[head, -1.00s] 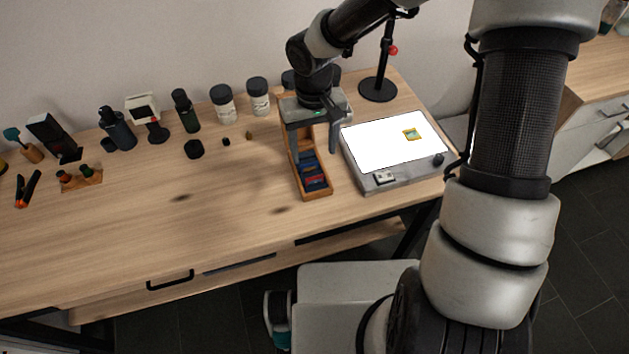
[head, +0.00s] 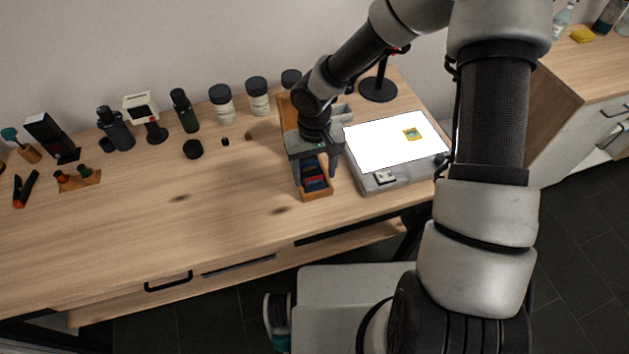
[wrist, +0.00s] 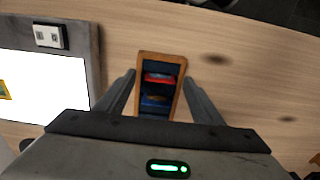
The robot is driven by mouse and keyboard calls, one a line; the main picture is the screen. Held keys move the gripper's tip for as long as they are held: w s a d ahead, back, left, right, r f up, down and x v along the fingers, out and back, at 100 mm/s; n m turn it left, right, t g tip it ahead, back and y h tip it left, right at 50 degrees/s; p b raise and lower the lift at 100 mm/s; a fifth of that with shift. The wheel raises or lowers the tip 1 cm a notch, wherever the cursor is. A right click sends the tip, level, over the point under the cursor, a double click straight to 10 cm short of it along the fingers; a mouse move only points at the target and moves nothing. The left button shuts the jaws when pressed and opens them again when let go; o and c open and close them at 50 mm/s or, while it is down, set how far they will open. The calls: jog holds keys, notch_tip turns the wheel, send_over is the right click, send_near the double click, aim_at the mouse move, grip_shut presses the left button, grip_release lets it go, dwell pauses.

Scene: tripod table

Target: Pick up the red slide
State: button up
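The red slide (wrist: 160,78) sits in a narrow wooden box lined in dark blue, near one end of it in the wrist view. Blue slides (wrist: 155,100) stand beside it in the same box. The box (head: 318,194) is on the table, left of the light panel. My gripper (head: 318,172) is over the box, fingers pointing down. In the wrist view its two fingers (wrist: 160,95) are apart, one on each side of the box, with nothing between them that I can see held. In the head view my gripper hides the middle of the box.
A lit white panel (head: 376,148) with a yellow-framed slide (head: 412,134) on it stands close to the right of the box. Jars and bottles (head: 222,104) line the back of the table. The table front left of the box is clear.

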jog(key=c, duration=1.1)
